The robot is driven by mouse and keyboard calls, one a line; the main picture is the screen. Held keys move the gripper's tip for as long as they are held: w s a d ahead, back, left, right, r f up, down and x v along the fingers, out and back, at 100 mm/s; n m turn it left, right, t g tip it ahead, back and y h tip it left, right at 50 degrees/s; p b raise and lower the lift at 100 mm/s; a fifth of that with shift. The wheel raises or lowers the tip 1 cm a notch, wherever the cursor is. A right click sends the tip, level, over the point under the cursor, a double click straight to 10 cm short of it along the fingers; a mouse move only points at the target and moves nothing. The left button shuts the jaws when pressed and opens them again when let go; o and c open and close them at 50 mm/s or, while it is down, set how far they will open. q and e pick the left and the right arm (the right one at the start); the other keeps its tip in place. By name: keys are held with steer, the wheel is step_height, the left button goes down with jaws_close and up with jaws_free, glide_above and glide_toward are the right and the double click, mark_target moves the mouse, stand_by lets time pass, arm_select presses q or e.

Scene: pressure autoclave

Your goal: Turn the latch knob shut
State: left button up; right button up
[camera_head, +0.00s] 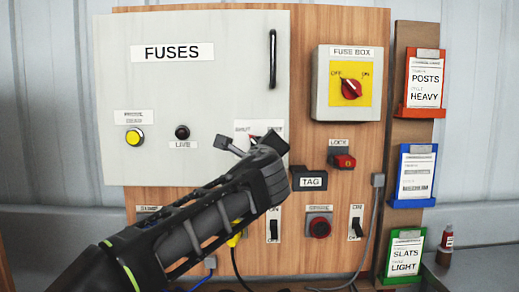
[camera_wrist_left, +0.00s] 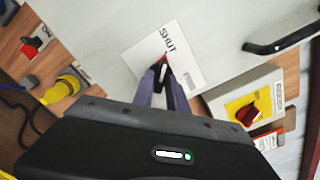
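The latch knob (camera_wrist_left: 165,60) is on the pale cabinet door (camera_head: 200,60), beside a white label reading SHUT (camera_wrist_left: 168,42). It is mostly hidden; a small red part of it shows in the head view (camera_head: 253,140). My left gripper (camera_wrist_left: 160,75) is at the knob, its two fingers close together on either side of it, seemingly shut on it. In the head view my left arm comes up from the lower left, and the gripper covers most of the knob and part of its label. My right gripper is in neither view.
A curved black door handle (camera_head: 272,60) is above the knob. The fuse box (camera_head: 320,85) with a red rotary switch is to the right. A LOCK switch (camera_head: 343,161), a TAG plate (camera_head: 310,181) and toggle switches are close to my left gripper. Cables hang below.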

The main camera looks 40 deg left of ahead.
arm_select(q)
steer(key=shift+o, duration=1.3)
steer(key=b+v, duration=0.1)
steer(key=v, duration=0.6)
steer(key=shift+s+d, duration=0.25)
steer(key=shift+s, duration=0.05)
